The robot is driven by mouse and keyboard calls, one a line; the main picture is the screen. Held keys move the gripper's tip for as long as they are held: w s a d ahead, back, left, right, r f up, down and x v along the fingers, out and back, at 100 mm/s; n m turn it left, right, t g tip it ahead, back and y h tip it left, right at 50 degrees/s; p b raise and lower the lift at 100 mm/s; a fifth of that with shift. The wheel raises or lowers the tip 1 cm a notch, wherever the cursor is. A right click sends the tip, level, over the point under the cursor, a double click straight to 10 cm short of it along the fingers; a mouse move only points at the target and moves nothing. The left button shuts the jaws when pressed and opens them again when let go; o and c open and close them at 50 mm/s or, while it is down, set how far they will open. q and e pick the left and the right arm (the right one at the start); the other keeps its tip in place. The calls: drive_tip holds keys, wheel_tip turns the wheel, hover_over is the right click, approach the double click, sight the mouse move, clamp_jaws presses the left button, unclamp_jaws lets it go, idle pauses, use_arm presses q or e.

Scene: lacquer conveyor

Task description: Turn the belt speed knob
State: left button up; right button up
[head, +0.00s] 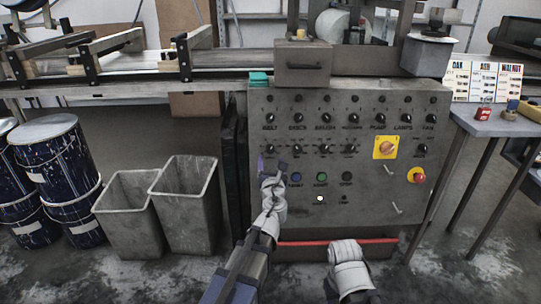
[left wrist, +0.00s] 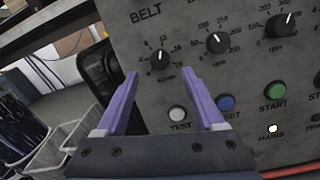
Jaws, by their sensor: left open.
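The belt speed knob is a black knob with a white pointer line on the grey control panel. It sits under the word BELT, within a number scale, in the left wrist view (left wrist: 159,60). In the head view it is the leftmost knob of the second row (head: 270,149). My left gripper (head: 271,164) is open in front of the panel's left part, just below that knob. In the left wrist view its two purple fingers (left wrist: 160,75) are spread, and the knob shows between and just beyond their tips. I cannot tell the exact gap; nothing is held.
More knobs fill two rows to the right. Below are a white TEST button (left wrist: 178,113), a blue button (left wrist: 226,103) and a green START button (left wrist: 275,91). A yellow-plated switch (head: 386,147) and red emergency button (head: 417,175) are further right. Grey bins (head: 188,205) stand left.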

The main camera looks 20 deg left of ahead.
sight(270, 151)
use_arm(q)
drive_tip(key=x, duration=0.5)
drive_tip(key=shift+w+a, duration=0.1)
clamp_jaws()
idle(0.4)
